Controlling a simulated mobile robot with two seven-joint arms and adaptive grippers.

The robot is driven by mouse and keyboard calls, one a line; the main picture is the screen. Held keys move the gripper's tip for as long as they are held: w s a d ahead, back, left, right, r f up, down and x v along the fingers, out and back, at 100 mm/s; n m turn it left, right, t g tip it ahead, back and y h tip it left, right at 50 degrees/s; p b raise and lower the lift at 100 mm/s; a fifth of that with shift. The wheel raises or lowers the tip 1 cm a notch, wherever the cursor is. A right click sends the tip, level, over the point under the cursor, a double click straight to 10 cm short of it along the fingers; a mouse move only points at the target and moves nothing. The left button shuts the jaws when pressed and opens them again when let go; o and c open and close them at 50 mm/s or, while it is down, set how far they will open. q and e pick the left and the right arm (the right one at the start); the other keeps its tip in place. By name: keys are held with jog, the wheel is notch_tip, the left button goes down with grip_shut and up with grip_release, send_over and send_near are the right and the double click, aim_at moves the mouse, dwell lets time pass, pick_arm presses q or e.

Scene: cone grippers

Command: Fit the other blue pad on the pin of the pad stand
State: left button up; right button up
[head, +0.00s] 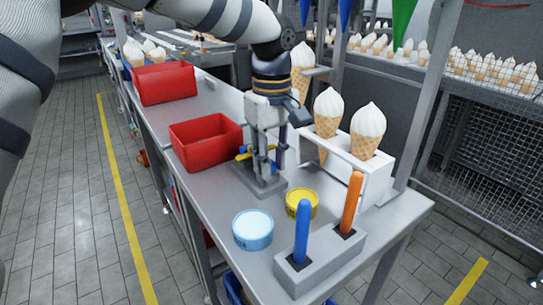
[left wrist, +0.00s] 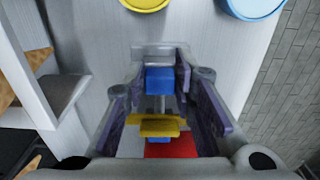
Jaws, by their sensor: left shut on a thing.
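My left gripper (head: 267,160) reaches down over the grey pad stand (head: 262,188) on the steel table. In the left wrist view the gripper's two dark fingers (left wrist: 158,85) are shut on a blue pad (left wrist: 160,80), near their tips. The stand's grey base shows beyond them. A yellow piece (left wrist: 160,127) with blue under it lies lower between the fingers; yellow and blue also show left of the gripper in the head view (head: 243,153). The pin is mostly hidden by the gripper, and I cannot tell whether the held pad is around it. My right gripper is not in view.
A red bin (head: 204,140) stands close left of the stand. A yellow tub (head: 301,204) and a light blue tub (head: 253,230) are in front. A grey block (head: 318,262) holds blue and orange sticks. A white cone holder (head: 362,178) stands right.

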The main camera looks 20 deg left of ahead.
pick_arm(q)
jog(key=o, duration=0.9)
notch_tip(320, 180, up, 12)
jog(key=shift+f, duration=0.1)
